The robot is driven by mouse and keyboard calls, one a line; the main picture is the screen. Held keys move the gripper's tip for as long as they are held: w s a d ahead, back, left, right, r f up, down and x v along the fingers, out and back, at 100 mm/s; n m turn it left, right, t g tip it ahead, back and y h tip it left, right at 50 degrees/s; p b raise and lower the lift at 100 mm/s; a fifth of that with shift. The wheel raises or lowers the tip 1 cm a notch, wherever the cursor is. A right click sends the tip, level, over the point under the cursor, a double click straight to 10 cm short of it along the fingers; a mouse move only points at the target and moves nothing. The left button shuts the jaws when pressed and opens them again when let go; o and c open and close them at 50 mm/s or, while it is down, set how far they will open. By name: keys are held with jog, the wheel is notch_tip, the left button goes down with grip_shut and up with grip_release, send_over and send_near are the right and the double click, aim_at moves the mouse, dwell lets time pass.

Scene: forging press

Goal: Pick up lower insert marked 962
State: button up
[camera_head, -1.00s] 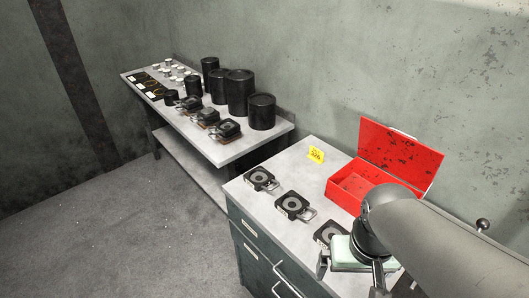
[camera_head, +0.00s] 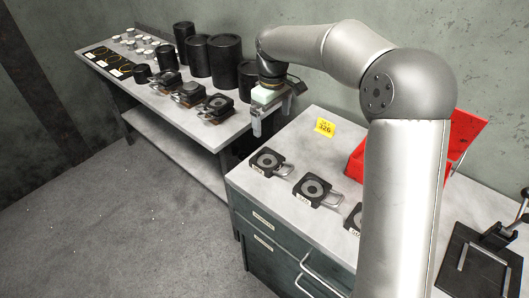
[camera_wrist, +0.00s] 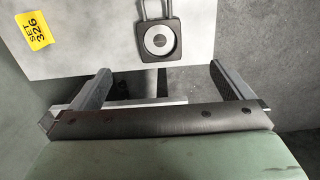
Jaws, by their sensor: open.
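Three dark square inserts with grey rings and wire handles lie in a row on the near cabinet top: a left one (camera_head: 267,162), a middle one (camera_head: 312,190) and a right one (camera_head: 355,217) partly hidden by my arm. Small pale labels sit on their front edges, but I cannot read 962 on any. My gripper (camera_head: 272,118) is open and empty, in the air near the gap between the cabinet and the back bench. In the wrist view, one insert (camera_wrist: 159,39) lies beyond my open fingers (camera_wrist: 160,72), not between them.
The back bench (camera_head: 222,133) bears black cylinders (camera_head: 226,60) and more handled blocks (camera_head: 216,104). A dark plate fixture (camera_head: 473,265) is at lower right.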

jog(key=w, duration=0.1)
jog(key=p, duration=0.2)
send_over(268, 162)
jog(key=f, duration=1.2)
jog(key=shift+s+d, duration=0.2)
jog(key=shift+d, duration=0.05)
jog(key=shift+w+a+f+p, duration=0.1)
jog(key=shift+f+p, duration=0.35)
jog(key=shift+f, duration=1)
jog(key=shift+a+f+p, duration=0.1)
jog(key=shift+f+p, duration=0.35)
jog(key=shift+f, duration=0.95)
jog(key=c, duration=1.9)
jog(key=shift+w+r, duration=0.1)
jog(key=shift+r, duration=0.05)
jog(key=shift+c, duration=0.3)
jog(key=shift+r, duration=0.1)
